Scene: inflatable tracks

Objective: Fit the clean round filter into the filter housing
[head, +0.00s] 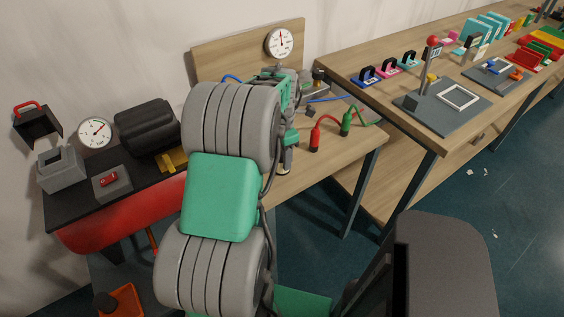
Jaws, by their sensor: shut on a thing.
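My arm's thick grey and green segments fill the middle of the head view. My gripper (284,158) shows only in part at the right edge of the arm, over the wooden bench. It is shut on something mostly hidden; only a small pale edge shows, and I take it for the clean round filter. A grey open-topped box (62,170) on the black-topped unit at the left looks like the filter housing. A dark cover with a red handle (37,120) stands tilted open above it. The arm hides the bench area behind it.
An orange tray (122,301) with a dark round thing is low at the left. A long workbench (400,60) stands at the right.

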